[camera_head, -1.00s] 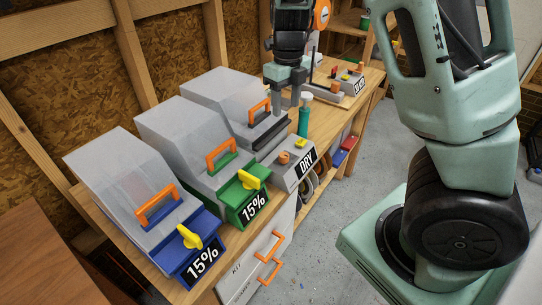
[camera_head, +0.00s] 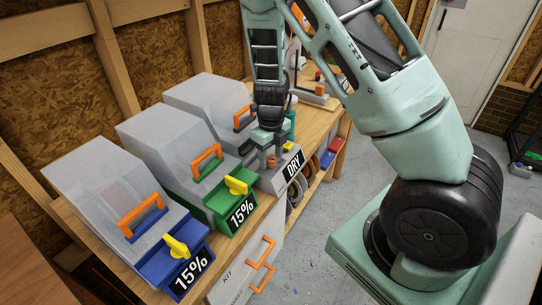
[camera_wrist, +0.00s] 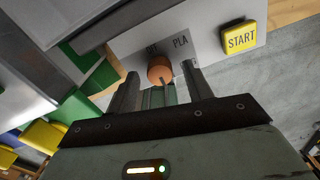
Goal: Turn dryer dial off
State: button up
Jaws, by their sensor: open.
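The dryer (camera_head: 284,178) is a grey unit with a black DRY label, on the workbench at the end of the row of boxes. Its orange round dial (camera_wrist: 160,67) shows in the wrist view on a pale panel, with a short word, hard to read, and PLA printed above it. My gripper (camera_wrist: 160,78) is open, one finger on each side of the dial; whether they touch it I cannot tell. In the head view my gripper (camera_head: 264,158) is low over the dryer and hides most of the dial.
A yellow START button (camera_wrist: 239,38) is on the same panel, right of the dial. A green-fronted box (camera_head: 229,204) and a blue-fronted box (camera_head: 178,262), each with a yellow knob, stand to the left. The bench front (camera_head: 241,262) carries orange handles. Grey floor lies open at right.

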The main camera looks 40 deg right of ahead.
jog(key=shift+f, duration=0.2)
jog(key=c, duration=1)
jog(key=shift+o, duration=0.2)
